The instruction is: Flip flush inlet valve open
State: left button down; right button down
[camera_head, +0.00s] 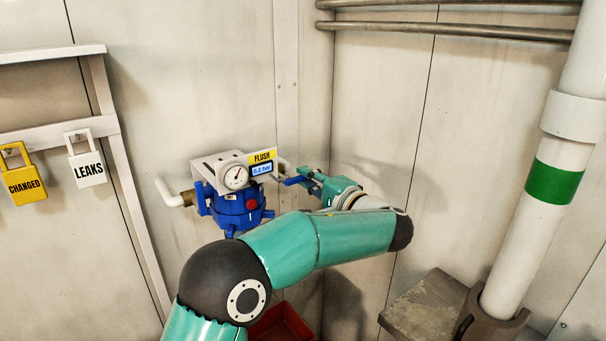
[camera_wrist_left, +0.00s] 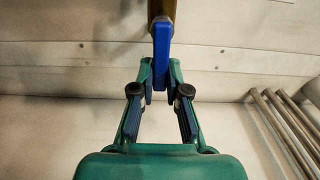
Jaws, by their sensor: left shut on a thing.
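The flush unit has a blue filter housing (camera_head: 236,207), a round gauge (camera_head: 236,176) and a yellow FLUSH label (camera_head: 262,157), mounted on the wall. The blue valve handle (camera_head: 292,181) sticks out at its right side. My left gripper (camera_head: 303,177) reaches it from the right and is shut on the handle. In the left wrist view the blue handle (camera_wrist_left: 161,50) runs down from a brass fitting (camera_wrist_left: 161,10) and its end lies between the fingertips (camera_wrist_left: 160,80). My right gripper is not in view.
A white pipe (camera_head: 172,193) leaves the unit at the left. A red bin (camera_head: 282,324) is below. Yellow CHANGED (camera_head: 25,184) and white LEAKS (camera_head: 87,170) lock-shaped tags hang at left. A thick white pipe with a green band (camera_head: 554,183) stands at right.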

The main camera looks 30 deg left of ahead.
pick_arm(q)
jog(key=shift+w+d+f+m, duration=0.15)
jog(key=shift+d+f+m, duration=0.15)
jog(key=shift+d+f, duration=0.05)
jog(key=c, duration=1.6)
grip_release()
jog(key=shift+c, duration=0.2)
jog(key=shift+o, duration=1)
jog(key=shift+d, duration=0.1)
jog(key=shift+r, duration=0.1)
jog(key=v, duration=1.1)
jog(key=shift+d, duration=0.35)
